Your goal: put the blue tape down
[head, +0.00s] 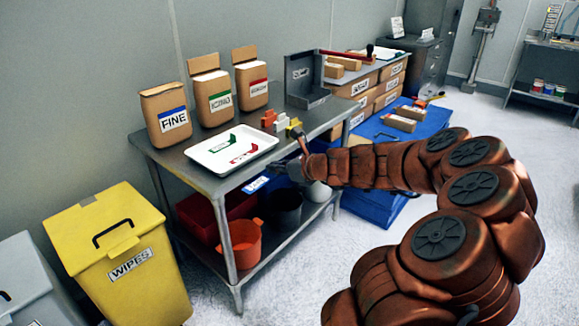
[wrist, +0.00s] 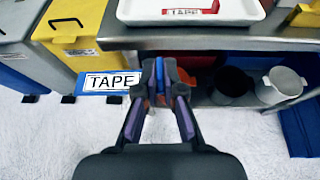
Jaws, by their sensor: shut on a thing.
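The blue tape (wrist: 108,83) is a blue-edged piece with a white TAPE label. My gripper (wrist: 160,68) is shut on it in the wrist view, with the label sticking out to the left of the fingers. In the head view the tape (head: 256,184) shows small beside my gripper (head: 274,168), in front of the table's front edge. The tray's near edge also shows in the wrist view (wrist: 190,17).
The steel table (head: 176,163) also bears FINE (head: 173,122) and other paper bags, small coloured blocks (head: 282,121) and a grey holder (head: 303,80). Buckets (head: 240,243) stand on its lower shelf. A yellow WIPES bin (head: 125,255) stands to the left.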

